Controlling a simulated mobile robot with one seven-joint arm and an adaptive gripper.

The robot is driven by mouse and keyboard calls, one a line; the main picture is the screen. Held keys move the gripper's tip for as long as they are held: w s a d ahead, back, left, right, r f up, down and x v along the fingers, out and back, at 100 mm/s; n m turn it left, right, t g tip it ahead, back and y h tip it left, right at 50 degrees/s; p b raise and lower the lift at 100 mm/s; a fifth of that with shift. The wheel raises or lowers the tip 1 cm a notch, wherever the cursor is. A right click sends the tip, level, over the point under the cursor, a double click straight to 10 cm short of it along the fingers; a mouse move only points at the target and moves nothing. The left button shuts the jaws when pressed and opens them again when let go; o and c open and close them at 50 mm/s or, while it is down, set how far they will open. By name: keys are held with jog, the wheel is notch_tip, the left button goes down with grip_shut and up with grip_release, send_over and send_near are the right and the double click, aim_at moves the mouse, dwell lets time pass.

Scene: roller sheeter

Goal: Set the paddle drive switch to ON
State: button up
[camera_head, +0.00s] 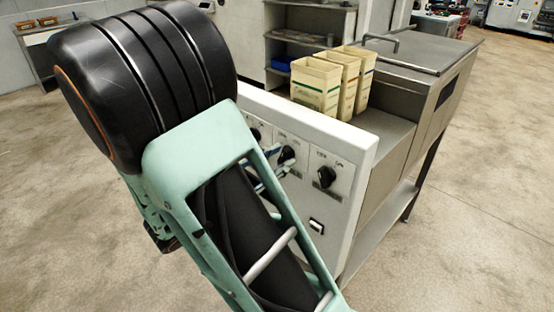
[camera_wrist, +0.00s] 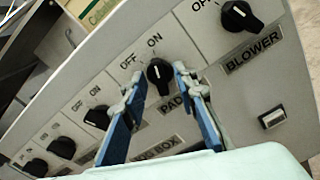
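The black paddle knob (camera_wrist: 160,75) is on the grey control panel in the wrist view, above a partly hidden label starting "PAD". OFF is printed at its upper left and ON above it. Its exact pointer direction is hard to tell. My gripper (camera_wrist: 161,84) is open, with one blue finger on each side of the knob and small gaps seeming to remain. Whether either finger touches it is unclear. In the head view, the same knob (camera_head: 287,156) is the middle visible one, with a blue fingertip beside it; my arm hides much of the gripper.
The blower knob (camera_wrist: 237,16) is close on the right, with a rectangular switch (camera_wrist: 272,118) below it. Several other knobs (camera_wrist: 62,147) line the panel's left. Beige cartons (camera_head: 316,86) stand on the machine behind the panel (camera_head: 345,140).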

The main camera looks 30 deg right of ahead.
jog(key=v, duration=1.2)
jog(key=shift+r, duration=0.15)
